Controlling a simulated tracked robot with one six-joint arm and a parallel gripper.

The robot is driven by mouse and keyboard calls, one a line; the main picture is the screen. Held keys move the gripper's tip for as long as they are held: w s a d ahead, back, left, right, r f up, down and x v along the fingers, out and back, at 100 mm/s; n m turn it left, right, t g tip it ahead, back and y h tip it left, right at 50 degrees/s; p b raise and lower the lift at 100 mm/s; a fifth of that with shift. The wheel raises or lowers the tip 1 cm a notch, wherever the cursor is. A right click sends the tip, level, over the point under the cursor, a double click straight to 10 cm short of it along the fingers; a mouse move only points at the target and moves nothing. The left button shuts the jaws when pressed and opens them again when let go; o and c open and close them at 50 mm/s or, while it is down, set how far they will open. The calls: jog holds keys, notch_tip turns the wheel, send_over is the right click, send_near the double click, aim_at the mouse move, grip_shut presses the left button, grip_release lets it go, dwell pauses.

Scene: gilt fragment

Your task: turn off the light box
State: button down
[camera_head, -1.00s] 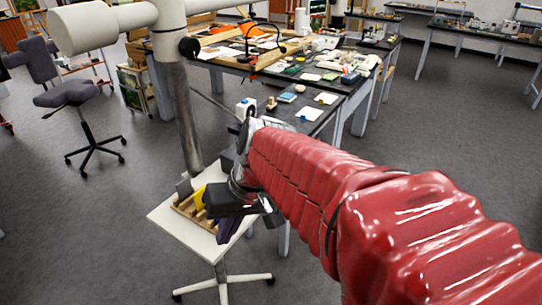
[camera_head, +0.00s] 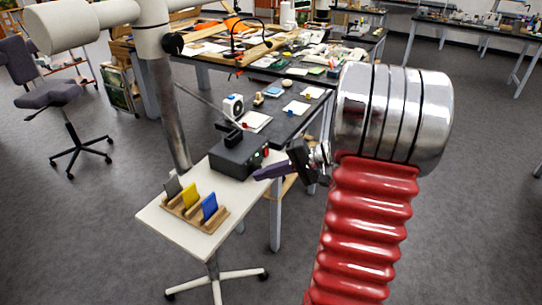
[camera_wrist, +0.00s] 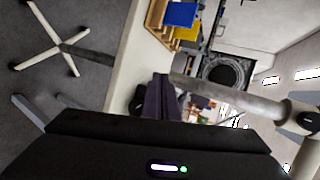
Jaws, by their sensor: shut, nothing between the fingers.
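A black box (camera_head: 238,153) stands on the small white table and is likely the light box. A small red part (camera_head: 265,152) shows on its right side. I cannot tell whether it is lit. My gripper (camera_head: 262,173) has dark purple fingers, shut and empty, pointing left just at the box's right front corner. I cannot tell whether they touch it. In the wrist view the shut fingers (camera_wrist: 160,98) are near the white table edge, and a dark shape beside them is partly hidden.
A wooden rack (camera_head: 222,219) with grey, yellow and blue plates stands on the white table (camera_head: 160,222), left of my gripper. A black workbench (camera_head: 300,118) with papers and tools lies behind. A grey pole (camera_head: 172,115) rises behind the table. A chair (camera_head: 50,95) is at left.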

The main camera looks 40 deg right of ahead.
aim_at(267, 155)
jog(key=s+d+f+m+t+h, duration=0.1)
jog(key=d+f+m+t, duration=0.1)
jog(key=d, duration=0.6)
jog(key=s+d+f+m+t+h, duration=0.1)
jog(key=s+d+m+t, duration=0.1)
jog(key=d, duration=0.7)
jog(key=shift+s+d+f+t+h, duration=0.3)
jog(key=shift+f+t+h, duration=0.1)
jog(key=shift+t, duration=0.5)
jog(key=shift+a, duration=0.1)
jog(key=x, duration=1.4)
